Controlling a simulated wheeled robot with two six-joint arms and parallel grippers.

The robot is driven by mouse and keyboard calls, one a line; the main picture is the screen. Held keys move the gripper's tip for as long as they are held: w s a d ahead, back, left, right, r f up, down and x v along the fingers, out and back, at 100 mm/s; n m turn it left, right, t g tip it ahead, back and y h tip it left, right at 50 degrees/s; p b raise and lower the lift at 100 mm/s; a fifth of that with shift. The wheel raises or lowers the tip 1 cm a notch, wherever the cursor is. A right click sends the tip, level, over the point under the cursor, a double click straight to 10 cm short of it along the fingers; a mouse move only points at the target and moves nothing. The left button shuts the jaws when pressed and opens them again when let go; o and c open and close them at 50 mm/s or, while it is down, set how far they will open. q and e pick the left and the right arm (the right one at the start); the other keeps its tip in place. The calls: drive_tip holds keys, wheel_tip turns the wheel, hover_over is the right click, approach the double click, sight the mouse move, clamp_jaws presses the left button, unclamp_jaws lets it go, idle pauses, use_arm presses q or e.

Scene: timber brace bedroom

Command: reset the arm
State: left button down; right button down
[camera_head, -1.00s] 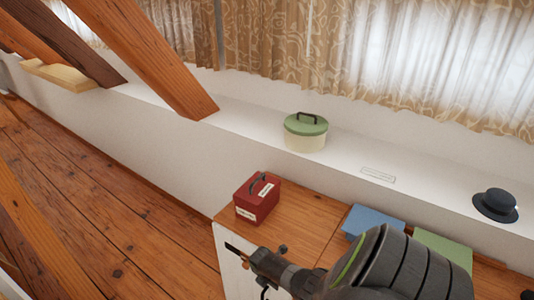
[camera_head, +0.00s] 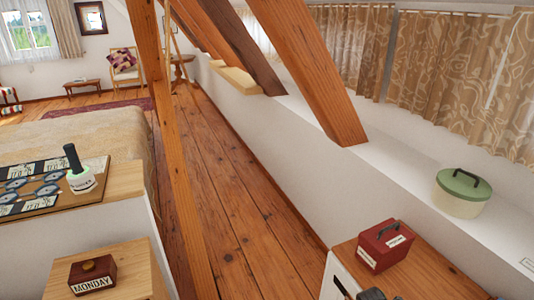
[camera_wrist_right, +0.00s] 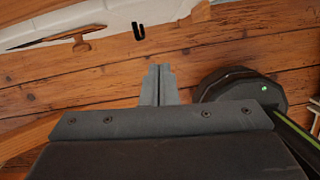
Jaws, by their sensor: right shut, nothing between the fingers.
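My right gripper (camera_wrist_right: 160,70) shows in the right wrist view with its two grey fingers together and nothing between them. Wooden floorboards fill most of the view beyond it. In the head view, only a dark piece of my right arm shows at the bottom edge, beside the wooden-topped white cabinet (camera_head: 425,272). My left gripper is in neither view.
A red box (camera_head: 385,246) stands on the cabinet. A green-lidded pot (camera_head: 462,193) sits on the white ledge. Timber braces (camera_head: 307,70) slant at the ledge, and a post (camera_head: 178,190) stands left. A wooden box marked MONDAY (camera_head: 93,275) is lower left. Floor (camera_head: 235,200) between is clear.

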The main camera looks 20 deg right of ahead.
drive_tip(key=s+a+f+m+b, duration=0.2)
drive_tip(key=s+a+f+m, duration=0.3)
drive_tip(key=s+f, duration=0.4)
drive_tip(key=s+a+f+m+y+b, duration=0.1)
drive_tip(key=s+a+f+m+b, duration=0.2)
drive_tip(key=s, duration=0.9)
drive_tip(key=s+a+f+m+t+b, duration=0.1)
drive_tip(key=s+a+f+m+b, duration=0.2)
drive_tip(key=s+a+f+m, duration=0.4)
drive_tip(key=s+f+m, duration=0.3)
drive_tip(key=s+f, duration=0.1)
drive_tip(key=f, duration=0.5)
drive_tip(key=shift+a+y, duration=0.3)
drive_tip(key=shift+y, duration=0.1)
drive_tip(key=shift+s+d+f, duration=0.1)
